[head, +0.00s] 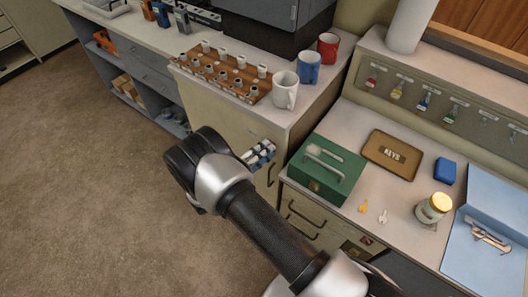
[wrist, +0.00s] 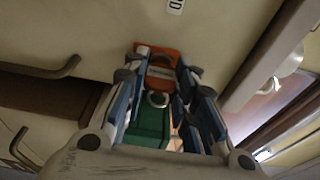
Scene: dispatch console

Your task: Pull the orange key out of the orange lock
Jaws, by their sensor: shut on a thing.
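My gripper (head: 262,154) is at the front of the cream cabinet, left of the green box. In the wrist view my gripper (wrist: 160,85) has its blue-padded fingers close together on a small thing, which I take to be the orange key. An orange piece (wrist: 157,53) with a grey inset shows at and beyond the fingertips, against the cream front. I cannot tell where lock and key part. A pale ring (wrist: 158,98) and a green piece (wrist: 150,122) show between the fingers. The head view hides lock and key behind my gripper.
Cabinet handles (wrist: 48,72) stick out beside my gripper. The green box (head: 326,168), a brown KEYS tray (head: 393,154), loose keys (head: 363,207) and a jar (head: 433,208) are on the right counter. Mugs (head: 285,90) stand above. The floor on the left is clear.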

